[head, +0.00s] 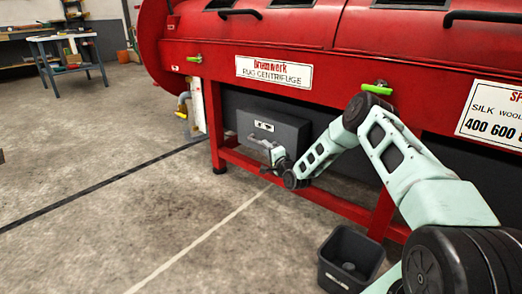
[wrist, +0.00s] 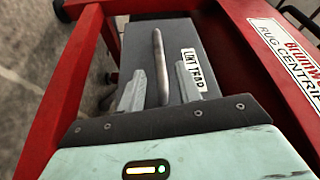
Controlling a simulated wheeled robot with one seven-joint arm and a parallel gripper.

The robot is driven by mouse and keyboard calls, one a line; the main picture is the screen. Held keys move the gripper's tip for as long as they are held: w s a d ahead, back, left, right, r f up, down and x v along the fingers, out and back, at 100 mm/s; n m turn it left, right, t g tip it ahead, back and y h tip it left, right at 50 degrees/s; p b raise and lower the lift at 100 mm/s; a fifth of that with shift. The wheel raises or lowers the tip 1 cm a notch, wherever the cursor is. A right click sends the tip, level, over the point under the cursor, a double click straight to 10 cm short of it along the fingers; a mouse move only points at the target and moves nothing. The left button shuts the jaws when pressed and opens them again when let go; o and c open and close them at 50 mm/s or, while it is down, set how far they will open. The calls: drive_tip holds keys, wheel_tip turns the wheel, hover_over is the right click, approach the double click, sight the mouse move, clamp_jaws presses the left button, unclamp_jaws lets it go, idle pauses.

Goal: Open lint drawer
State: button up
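The lint drawer (head: 288,131) is a dark grey box under the red rug centrifuge, with a small white label on its front. In the wrist view its grey front (wrist: 212,55) carries a label reading "LINT TRAP" and a pale bar handle (wrist: 158,50). My gripper (wrist: 160,72) is open, with one finger on each side of the bar and a small gap showing on both sides. In the head view my gripper (head: 270,152) is at the drawer's front, partly covering the handle. How far the drawer stands out is hard to tell.
The red frame's lower rail (head: 335,203) runs beneath the drawer and my arm. A black bin (head: 350,262) stands on the floor near my arm. A blue table (head: 66,45) is far left. The concrete floor at left is clear.

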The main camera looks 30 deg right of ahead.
drive_tip(key=w+b, duration=0.1)
drive_tip(key=w, duration=0.3)
drive_tip(key=shift+w+b, duration=0.1)
drive_tip(key=shift+b, duration=0.3)
drive_tip(key=shift+w+r, duration=0.2)
drive_tip(key=shift+w, duration=0.4)
clamp_jaws()
